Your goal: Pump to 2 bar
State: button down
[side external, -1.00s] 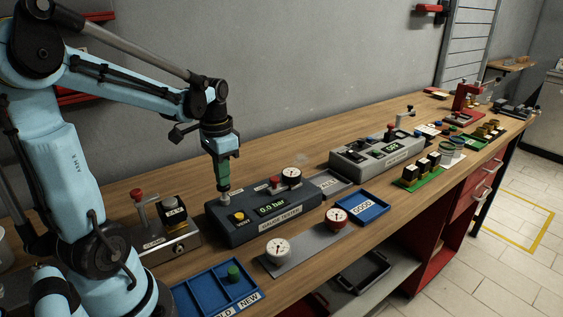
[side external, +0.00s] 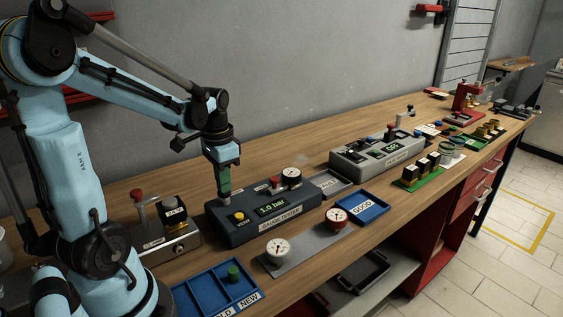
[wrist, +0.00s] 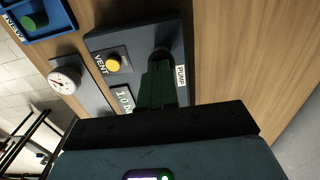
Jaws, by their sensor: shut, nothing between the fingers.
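The dark gauge tester (side external: 262,218) stands on the bench, and its green display (side external: 270,209) reads 1.0 bar. The wrist view shows part of that display (wrist: 124,98) and the PUMP label (wrist: 182,76). My gripper (side external: 225,203) points down, shut and empty, at the tester's back left corner by this label. In the wrist view my gripper (wrist: 160,65) covers most of the pump spot, so I cannot see how far the pump is pressed. The yellow VENT button (side external: 238,216) is in front of my gripper. A gauge (side external: 291,177) sits on the tester's right end, beside a red knob (side external: 275,182).
A blue GOOD tray (side external: 362,208) is right, and a blue divided tray (side external: 218,288) front left. A grey device (side external: 170,240) stands left.

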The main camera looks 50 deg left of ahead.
notch_tip(320, 180, up, 13)
jog(key=shift+r, duration=0.2)
dwell(0.4)
dwell(0.7)
notch_tip(320, 180, up, 3)
jog(key=shift+f, duration=0.2)
dwell(0.3)
notch_tip(320, 180, down, 14)
dwell(0.8)
